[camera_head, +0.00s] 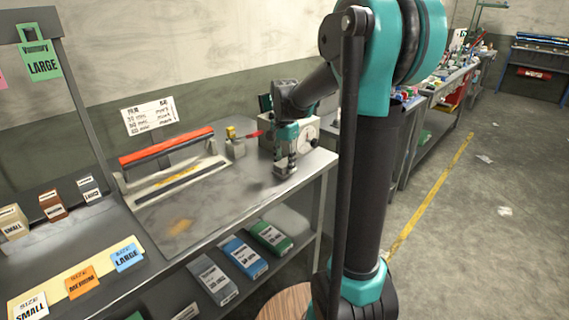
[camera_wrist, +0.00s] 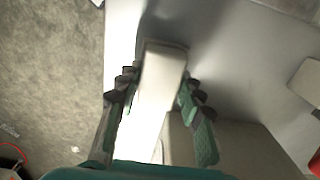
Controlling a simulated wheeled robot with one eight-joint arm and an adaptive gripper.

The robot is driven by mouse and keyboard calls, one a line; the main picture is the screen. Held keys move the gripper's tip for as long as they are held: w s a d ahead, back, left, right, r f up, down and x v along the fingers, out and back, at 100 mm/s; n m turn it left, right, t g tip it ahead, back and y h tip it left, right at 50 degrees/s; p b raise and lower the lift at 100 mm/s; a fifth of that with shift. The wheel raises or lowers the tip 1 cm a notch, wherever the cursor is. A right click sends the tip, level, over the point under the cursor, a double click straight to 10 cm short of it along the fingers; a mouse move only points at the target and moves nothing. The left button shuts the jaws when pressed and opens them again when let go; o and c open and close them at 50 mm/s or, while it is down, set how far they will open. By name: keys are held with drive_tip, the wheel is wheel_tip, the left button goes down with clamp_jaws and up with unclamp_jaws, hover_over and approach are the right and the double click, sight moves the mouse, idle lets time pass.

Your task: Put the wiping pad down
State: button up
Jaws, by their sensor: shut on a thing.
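My gripper (camera_head: 284,172) is over the right end of the grey worktop (camera_head: 235,185) in the head view, pointing down. In the wrist view, my gripper (camera_wrist: 158,82) has its two ridged fingers on either side of a pale, whitish block, the wiping pad (camera_wrist: 162,72), and is shut on it. The pad's far end points toward the grey worktop surface. I cannot tell whether it touches the worktop. In the head view the pad is not clearly visible at the fingertips.
A sealer with a red bar (camera_head: 165,147) stands on the worktop to the left. A pale box with a dial (camera_head: 300,135) stands close behind my gripper. A small holder (camera_head: 236,146) with a red-handled tool is nearby. The front middle of the worktop is mostly clear.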

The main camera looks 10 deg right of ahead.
sight(284, 162)
drive_tip(key=shift+f, duration=0.1)
drive_tip(key=o, duration=1.1)
wheel_tip(284, 162, up, 12)
